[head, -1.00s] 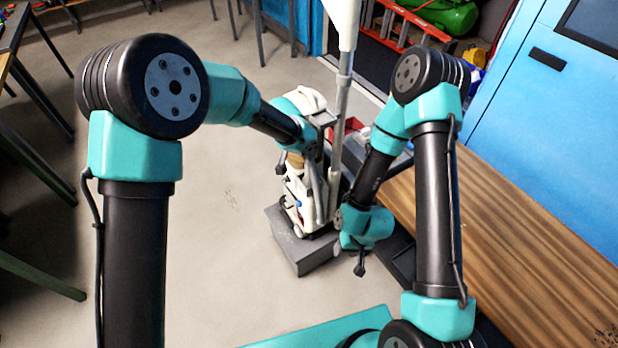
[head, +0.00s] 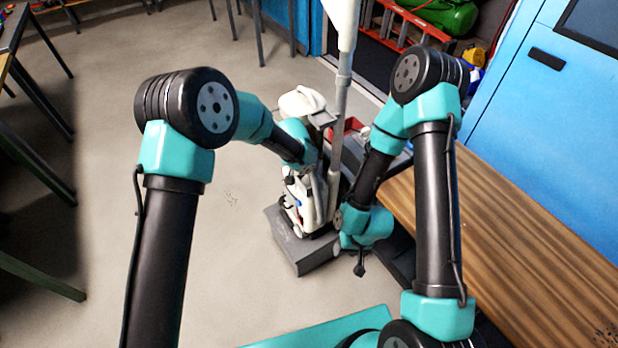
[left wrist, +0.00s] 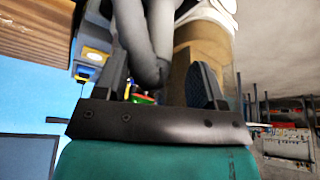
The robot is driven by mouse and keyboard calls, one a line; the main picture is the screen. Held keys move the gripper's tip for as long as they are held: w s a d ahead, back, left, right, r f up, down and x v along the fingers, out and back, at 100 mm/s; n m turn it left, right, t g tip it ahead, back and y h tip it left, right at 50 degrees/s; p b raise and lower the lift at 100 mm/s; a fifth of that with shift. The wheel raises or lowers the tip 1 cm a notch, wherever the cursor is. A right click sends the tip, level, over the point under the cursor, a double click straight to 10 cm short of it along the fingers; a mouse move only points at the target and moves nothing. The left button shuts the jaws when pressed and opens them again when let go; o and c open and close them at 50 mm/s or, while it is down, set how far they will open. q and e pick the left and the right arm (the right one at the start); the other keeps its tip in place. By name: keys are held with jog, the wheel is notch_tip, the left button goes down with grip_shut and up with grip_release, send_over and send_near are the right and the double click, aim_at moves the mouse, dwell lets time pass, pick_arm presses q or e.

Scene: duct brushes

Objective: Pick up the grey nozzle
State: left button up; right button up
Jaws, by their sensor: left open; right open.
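I cannot pick out the grey nozzle with certainty. A grey tubular piece (left wrist: 148,35) shows in the left wrist view, reaching down between the fingers of my open left gripper (left wrist: 157,82); I cannot tell whether it is the nozzle or whether a finger touches it. In the head view, the left gripper is hidden behind its own wrist, beside a white upright machine (head: 302,190). A grey pole (head: 337,130) with a white upper part stands next to that machine. My right gripper (head: 360,266) is open and empty, pointing down to the right of the machine.
The machine stands on a grey block (head: 300,255) on the floor. A wooden bench (head: 500,235) is at the right, before a blue door (head: 540,120). A red tray (head: 350,127) is behind the pole.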

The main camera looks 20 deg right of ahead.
aim_at(309, 174)
pick_arm(q)
jog(key=x, duration=0.5)
jog(key=shift+s+d, duration=0.1)
jog(key=shift+s, duration=0.05)
jog(key=shift+c, duration=0.4)
jog(key=c, duration=0.9)
